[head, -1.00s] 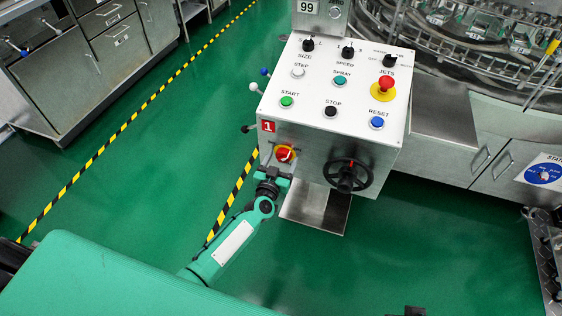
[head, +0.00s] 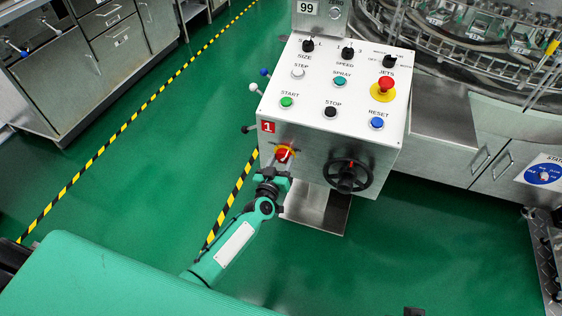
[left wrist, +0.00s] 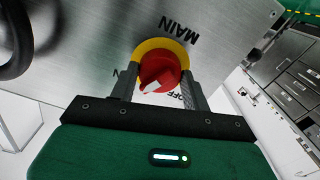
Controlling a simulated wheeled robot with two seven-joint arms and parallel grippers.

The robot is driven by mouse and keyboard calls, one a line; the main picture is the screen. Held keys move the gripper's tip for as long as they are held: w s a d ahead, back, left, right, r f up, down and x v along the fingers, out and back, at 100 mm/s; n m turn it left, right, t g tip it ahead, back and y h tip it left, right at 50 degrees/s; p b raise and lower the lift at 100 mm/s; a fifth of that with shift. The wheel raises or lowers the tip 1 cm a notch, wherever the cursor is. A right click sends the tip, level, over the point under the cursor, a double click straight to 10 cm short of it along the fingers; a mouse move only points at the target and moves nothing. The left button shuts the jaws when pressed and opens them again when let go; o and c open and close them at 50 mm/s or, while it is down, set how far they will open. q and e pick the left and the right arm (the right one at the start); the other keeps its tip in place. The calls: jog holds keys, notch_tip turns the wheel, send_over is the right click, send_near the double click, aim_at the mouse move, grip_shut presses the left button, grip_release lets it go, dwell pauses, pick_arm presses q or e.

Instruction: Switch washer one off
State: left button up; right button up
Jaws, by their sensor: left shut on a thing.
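Washer one's control box (head: 315,140) carries a red "1" label (head: 267,127) on its front face. Below the label is the red main switch knob (head: 282,154) on a yellow disc. In the left wrist view the red knob (left wrist: 160,70) sits on the yellow disc (left wrist: 163,44), with "MAIN" and "OFF" lettering beside it. A white mark on the knob points toward the lower left in that view. My left gripper (head: 277,168) is at the knob, its two fingers (left wrist: 160,88) shut on the knob from both sides. My right gripper is not in view.
A black handwheel (head: 347,177) projects from the box front to the right of the knob. Short levers with ball ends (head: 255,88) stick out on the box's left side. Open green floor (head: 150,180) lies to the left, with striped tape (head: 110,130).

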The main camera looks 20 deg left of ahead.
pick_arm(q)
jog(key=n, duration=0.2)
jog(key=shift+n, duration=1.3)
jog(key=n+b, duration=0.1)
jog(key=n, duration=0.1)
jog(key=shift+n, duration=0.4)
jog(key=n, duration=0.2)
jog(key=shift+f+n+b, duration=0.1)
jog(key=shift+n+b, duration=0.2)
jog(key=shift+n, duration=0.9)
jog(key=shift+n+b, duration=0.6)
jog(key=shift+n, duration=1)
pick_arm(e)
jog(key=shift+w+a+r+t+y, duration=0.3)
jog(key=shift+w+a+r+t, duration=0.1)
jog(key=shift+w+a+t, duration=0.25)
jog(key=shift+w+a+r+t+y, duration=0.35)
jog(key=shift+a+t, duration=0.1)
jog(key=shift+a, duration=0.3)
pick_arm(q)
jog(key=o, duration=1)
jog(key=shift+c, duration=0.2)
